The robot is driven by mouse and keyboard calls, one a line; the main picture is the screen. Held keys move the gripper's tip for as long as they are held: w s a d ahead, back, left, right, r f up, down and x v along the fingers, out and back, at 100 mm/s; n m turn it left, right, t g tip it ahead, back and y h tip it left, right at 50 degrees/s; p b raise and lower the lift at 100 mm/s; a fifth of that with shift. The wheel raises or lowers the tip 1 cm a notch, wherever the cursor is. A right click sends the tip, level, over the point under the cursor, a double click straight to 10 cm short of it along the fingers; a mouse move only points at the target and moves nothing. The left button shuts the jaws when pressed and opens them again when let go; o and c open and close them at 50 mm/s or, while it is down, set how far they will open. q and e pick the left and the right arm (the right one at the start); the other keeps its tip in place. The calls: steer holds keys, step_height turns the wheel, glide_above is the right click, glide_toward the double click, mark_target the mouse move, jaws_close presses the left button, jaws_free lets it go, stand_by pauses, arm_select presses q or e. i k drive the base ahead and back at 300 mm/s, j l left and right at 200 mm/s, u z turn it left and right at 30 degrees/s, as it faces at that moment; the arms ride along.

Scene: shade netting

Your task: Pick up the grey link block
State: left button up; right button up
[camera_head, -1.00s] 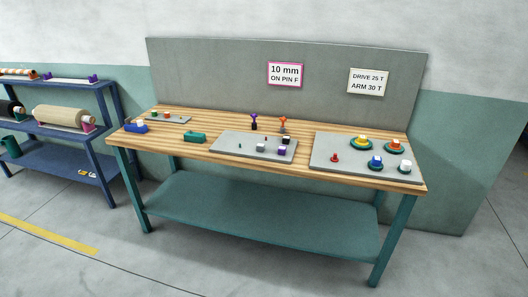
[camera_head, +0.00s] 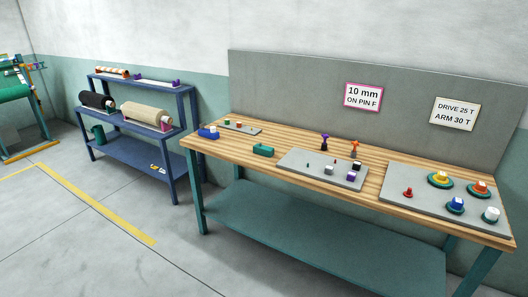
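A small light grey block (camera_head: 328,170) stands on the middle grey plate (camera_head: 300,167) of the workbench. It looks like the grey link block, though it is too small to be sure. A black block (camera_head: 357,165) and a purple block with a pale top (camera_head: 350,176) stand close to its right. A small peg (camera_head: 308,162) stands to its left. Neither of my grippers shows in the head view.
The workbench (camera_head: 225,148) has a lower shelf and a back panel with two signs. A right-hand plate (camera_head: 408,206) carries coloured knob-like parts. A blue rack (camera_head: 150,155) holds rolls. Floor in front is clear.

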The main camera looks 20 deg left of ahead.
mark_target(329, 170)
steer(key=z, duration=0.3)
steer(key=i+j+z, duration=0.15)
steer(key=z, duration=0.25)
steer(key=j+z, duration=0.25)
steer(key=z, duration=0.15)
steer(key=i+j+z, duration=0.15)
steer(key=z, duration=0.25)
steer(key=j+z, duration=0.45)
steer(key=j, duration=0.7)
steer(key=j+z, duration=0.2)
steer(key=j, duration=0.9)
steer(key=k, duration=0.05)
